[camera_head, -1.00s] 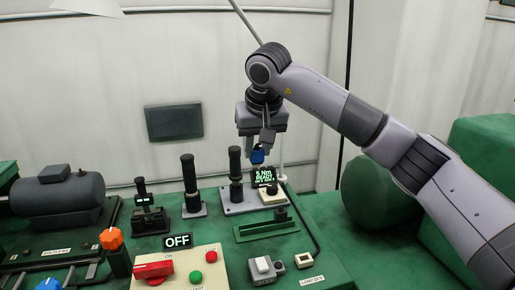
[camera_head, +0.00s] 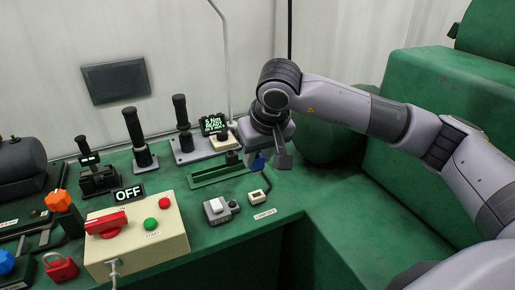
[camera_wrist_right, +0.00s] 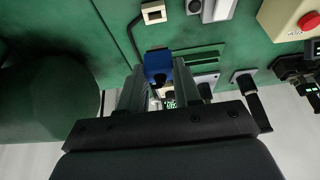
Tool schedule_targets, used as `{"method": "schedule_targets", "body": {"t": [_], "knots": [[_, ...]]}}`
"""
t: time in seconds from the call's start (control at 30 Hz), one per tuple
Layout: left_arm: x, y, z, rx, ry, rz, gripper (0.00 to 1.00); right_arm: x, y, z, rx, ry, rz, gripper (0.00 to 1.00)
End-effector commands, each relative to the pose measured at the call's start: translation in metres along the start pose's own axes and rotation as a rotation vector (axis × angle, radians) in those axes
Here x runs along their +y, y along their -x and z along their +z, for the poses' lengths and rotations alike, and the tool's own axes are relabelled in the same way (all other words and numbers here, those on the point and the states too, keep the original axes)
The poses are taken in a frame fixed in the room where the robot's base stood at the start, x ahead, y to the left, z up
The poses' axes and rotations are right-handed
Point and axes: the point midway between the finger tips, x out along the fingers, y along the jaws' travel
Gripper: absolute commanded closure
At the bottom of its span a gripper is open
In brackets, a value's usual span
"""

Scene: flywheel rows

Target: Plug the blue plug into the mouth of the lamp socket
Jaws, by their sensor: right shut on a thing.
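The blue plug (camera_head: 258,162) is held by my right gripper (camera_head: 270,160), above the green bench top, behind the lamp socket in the head view. In the right wrist view the blue plug (camera_wrist_right: 158,66) sits between the two fingers (camera_wrist_right: 160,85), which are shut on it. The lamp socket (camera_head: 258,196) is a small cream block with a dark square mouth, near the bench's front right edge. It also shows at the top of the right wrist view (camera_wrist_right: 153,12), apart from the plug. The plug's far end is not clear. My left gripper is not in view.
A grey switch box (camera_head: 219,209) stands just left of the socket. A green rail (camera_head: 217,176), a lit display (camera_head: 214,124) and upright black handles (camera_head: 183,125) are further back. A cream control box (camera_head: 135,238) is front left. A dark cable runs behind the socket.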

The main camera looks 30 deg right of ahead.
Motion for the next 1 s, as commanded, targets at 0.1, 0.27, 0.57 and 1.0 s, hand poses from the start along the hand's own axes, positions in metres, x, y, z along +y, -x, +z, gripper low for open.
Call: {"method": "schedule_targets", "body": {"t": [0.1, 0.27, 0.57, 1.0], "knots": [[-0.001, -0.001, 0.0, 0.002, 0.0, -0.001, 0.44, 0.0, 0.0, 0.0, 0.001, -0.001, 0.0, 0.96], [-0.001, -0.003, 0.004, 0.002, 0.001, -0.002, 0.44, 0.0, -0.003, 0.001, 0.0, -0.001, 0.001, 0.96], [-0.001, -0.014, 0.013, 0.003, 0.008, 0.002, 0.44, 0.001, -0.025, 0.01, -0.001, -0.001, 0.001, 0.96], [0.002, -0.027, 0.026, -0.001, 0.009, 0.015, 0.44, 0.001, -0.054, 0.022, 0.0, -0.001, 0.001, 0.96]]}}
